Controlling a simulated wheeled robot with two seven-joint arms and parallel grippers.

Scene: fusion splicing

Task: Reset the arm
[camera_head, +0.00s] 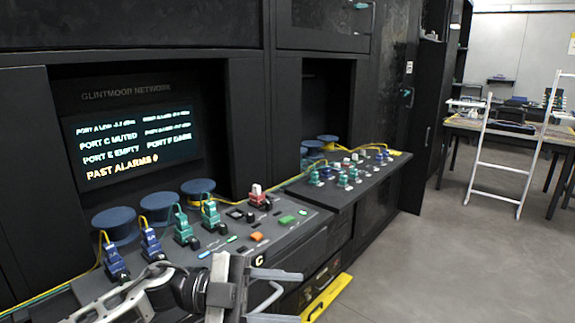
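My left arm comes in from the lower left. Its gripper (284,296) is in front of the near console's front edge, with its two fingers spread apart and nothing seen between them. The lower finger is partly cut off by the picture's bottom edge. The near console (318,218) carries blue plugs (151,243) at its left, teal plugs (185,229) in the middle and a red and white plug (258,195) further back. The arm hides part of the console's front. My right gripper is not in view.
A screen (130,145) with port text is behind the console, with blue cable spools (115,222) below it. A second console (335,190) with plugs is further right. A yellow bar (327,298) lies low in front. A white ladder frame (498,165) and table stand far right; the floor between is clear.

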